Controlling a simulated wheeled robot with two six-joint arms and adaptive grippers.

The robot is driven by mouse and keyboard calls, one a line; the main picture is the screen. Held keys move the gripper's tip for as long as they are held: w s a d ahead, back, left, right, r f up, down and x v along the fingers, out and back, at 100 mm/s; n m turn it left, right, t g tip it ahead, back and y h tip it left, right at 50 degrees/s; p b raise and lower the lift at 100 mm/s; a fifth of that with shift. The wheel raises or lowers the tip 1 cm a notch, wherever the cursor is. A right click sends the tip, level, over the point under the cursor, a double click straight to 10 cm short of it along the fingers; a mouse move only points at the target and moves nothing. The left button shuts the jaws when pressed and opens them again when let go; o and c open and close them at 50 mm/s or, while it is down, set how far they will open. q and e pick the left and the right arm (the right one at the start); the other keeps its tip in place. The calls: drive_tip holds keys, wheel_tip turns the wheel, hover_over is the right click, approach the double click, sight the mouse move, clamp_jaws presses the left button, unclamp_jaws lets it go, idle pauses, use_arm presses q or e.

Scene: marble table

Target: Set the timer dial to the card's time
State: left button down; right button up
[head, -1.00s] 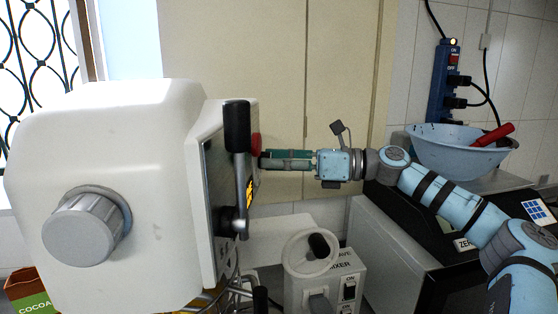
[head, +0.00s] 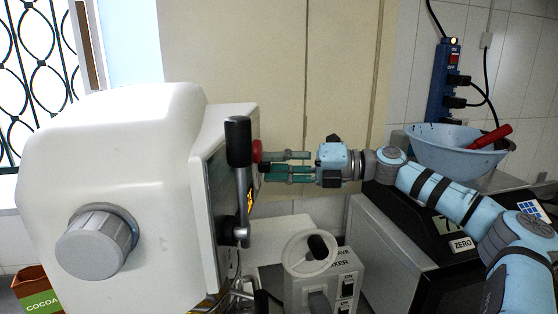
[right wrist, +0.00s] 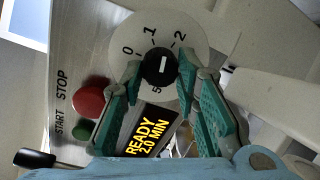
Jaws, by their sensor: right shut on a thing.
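The timer dial's black knob (right wrist: 160,68) shows in the right wrist view, at the middle of a white disc (right wrist: 125,35) marked 0, 1, 2 and 5. The knob's white mark points up, between 1 and 2. My right gripper (right wrist: 158,74) is shut on the knob, one green finger on each side. In the head view my right gripper (head: 264,164) reaches the machine's front panel from the right; the dial face is hidden there. A display (right wrist: 146,137) below the dial reads READY 2.0 MIN. I see no time card. My left gripper is not in view.
A red STOP button (right wrist: 88,100) and a green START button (right wrist: 80,128) sit beside the dial. A black-handled lever (head: 238,140) stands on the white machine's (head: 120,150) front. A mixer (head: 340,262), a scale (head: 450,235) and a blue bowl (head: 440,148) are to the right.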

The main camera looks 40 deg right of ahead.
drive_tip(key=shift+r+m+p, duration=0.1)
drive_tip(key=shift+m+p, duration=0.8)
drive_tip(key=shift+m, duration=1.2)
drive_tip(key=o, duration=1.2)
drive_tip(key=shift+w, duration=0.1)
drive_tip(key=shift+c, duration=0.2)
